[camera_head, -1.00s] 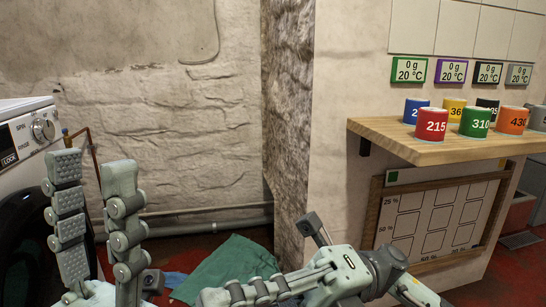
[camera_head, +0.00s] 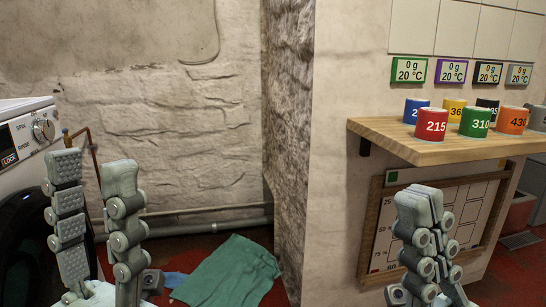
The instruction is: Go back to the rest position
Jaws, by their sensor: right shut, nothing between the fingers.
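My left gripper (camera_head: 93,172) is at the left, pointing up with its two fingers spread apart. Nothing is between them, and it stands in front of the washing machine. My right gripper (camera_head: 421,195) is at the lower right, upright with its fingers pressed together and nothing held. It stands in front of the framed chart, below the wooden shelf and apart from it.
A white washing machine (camera_head: 25,125) is at the left. Several coloured numbered cups, including a red one (camera_head: 431,125), stand on the wooden shelf (camera_head: 400,142). The framed chart (camera_head: 371,225) hangs below. A green cloth (camera_head: 228,272) lies on the red floor.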

